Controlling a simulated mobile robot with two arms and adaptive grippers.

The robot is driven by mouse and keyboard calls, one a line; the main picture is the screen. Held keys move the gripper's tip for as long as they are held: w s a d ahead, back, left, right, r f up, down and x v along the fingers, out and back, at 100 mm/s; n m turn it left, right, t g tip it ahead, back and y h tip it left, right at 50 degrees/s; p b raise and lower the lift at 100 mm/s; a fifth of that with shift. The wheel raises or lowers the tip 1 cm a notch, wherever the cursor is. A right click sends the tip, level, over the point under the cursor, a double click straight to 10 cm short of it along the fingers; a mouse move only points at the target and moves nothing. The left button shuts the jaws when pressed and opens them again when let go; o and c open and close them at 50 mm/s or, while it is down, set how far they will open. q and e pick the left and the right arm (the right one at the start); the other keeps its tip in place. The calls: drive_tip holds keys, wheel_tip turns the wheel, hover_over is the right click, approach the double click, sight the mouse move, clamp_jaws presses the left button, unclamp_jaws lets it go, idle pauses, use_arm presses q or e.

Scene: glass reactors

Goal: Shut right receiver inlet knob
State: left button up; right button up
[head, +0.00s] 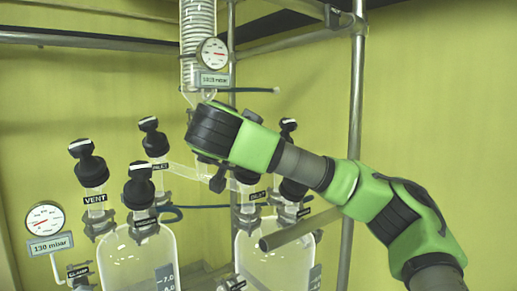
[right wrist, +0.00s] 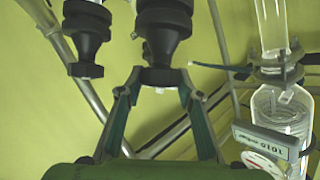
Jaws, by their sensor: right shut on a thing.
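The right receiver (head: 275,262) is a clear glass vessel at lower centre right in the head view. Its black inlet knob (head: 246,176) sits above a small INLET label, partly hidden by my right wrist. In the right wrist view, my right gripper (right wrist: 160,79) has its two green-edged fingers closed around the narrow end of a black knob (right wrist: 164,32), which looks like the inlet knob. In the head view my right arm reaches in from the right, and its fingers are mostly hidden. My left gripper is in neither view.
The left receiver (head: 140,255) stands beside it, with several black knobs, one over a VENT label (head: 95,199). A gauge (head: 45,217) stands far left; another (head: 212,52) hangs on the glass column. A metal post (head: 356,110) rises behind my arm. Another black knob (right wrist: 87,28) is close left in the wrist view.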

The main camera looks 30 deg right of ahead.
drive_tip(key=m+g, duration=0.2)
drive_tip(key=shift+r+m+g+h, duration=0.3)
drive_tip(key=shift+m+g+h, duration=0.1)
drive_tip(key=shift+m+g+p, duration=0.8)
drive_tip(key=m+g+y+p, duration=0.1)
drive_tip(key=m+g+p, duration=0.2)
drive_tip(key=p, duration=0.4)
drive_tip(key=m+g+y+p, duration=0.1)
drive_tip(key=m+g+p, duration=0.3)
drive_tip(key=p, duration=0.3)
drive_tip(key=shift+f+g+y+p, duration=0.1)
drive_tip(key=shift+g+y+p, duration=0.2)
drive_tip(key=shift+y+p, duration=0.1)
drive_tip(key=shift+a+f+m+g+y+p, duration=0.1)
drive_tip(key=shift+f+m+g+y+p, duration=0.25)
drive_tip(key=shift+m+p, duration=0.35)
drive_tip(key=o, duration=1.1)
drive_tip(key=shift+w, duration=0.15)
